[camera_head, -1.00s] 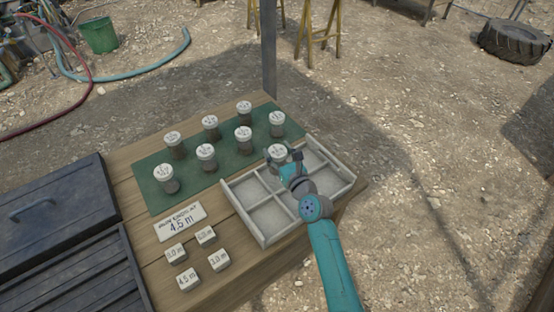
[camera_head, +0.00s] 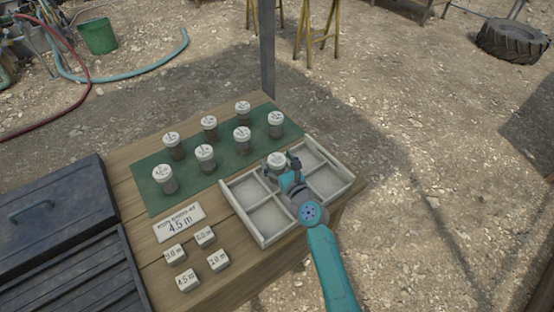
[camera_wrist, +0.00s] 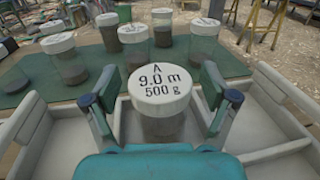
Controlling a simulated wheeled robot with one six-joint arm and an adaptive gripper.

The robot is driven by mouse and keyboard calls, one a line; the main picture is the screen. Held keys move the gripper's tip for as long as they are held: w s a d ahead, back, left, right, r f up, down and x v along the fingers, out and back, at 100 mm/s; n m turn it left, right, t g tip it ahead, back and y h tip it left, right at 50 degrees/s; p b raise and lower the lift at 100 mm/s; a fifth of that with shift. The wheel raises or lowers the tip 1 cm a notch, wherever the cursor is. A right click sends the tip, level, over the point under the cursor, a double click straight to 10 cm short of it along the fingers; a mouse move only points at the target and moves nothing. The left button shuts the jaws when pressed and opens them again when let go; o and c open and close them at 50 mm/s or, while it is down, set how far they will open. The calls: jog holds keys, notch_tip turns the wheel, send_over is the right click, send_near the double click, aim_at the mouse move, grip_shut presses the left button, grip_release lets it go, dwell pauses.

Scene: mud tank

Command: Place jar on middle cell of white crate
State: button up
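The jar (camera_head: 277,160) has a round white lid and a greyish body. In the wrist view its lid reads "A 9.0 m 500 g" (camera_wrist: 160,88). The jar is upright at the back middle cell of the white crate (camera_head: 243,217). Its base is hidden, so I cannot tell whether it touches the cell floor. The other visible cells look empty.
Several similar jars (camera_head: 205,155) stand on a green mat (camera_head: 190,190) behind and left of the crate. A dark case (camera_head: 50,210) is at the far left.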

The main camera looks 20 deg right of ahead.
jog(key=shift+s+r, duration=0.1)
jog(key=s, duration=0.4)
jog(key=s+d, duration=0.1)
jog(key=s, duration=0.6)
jog(key=shift+s+d, duration=0.35)
jog(key=shift+d, duration=0.05)
jog(key=shift+s, duration=0.1)
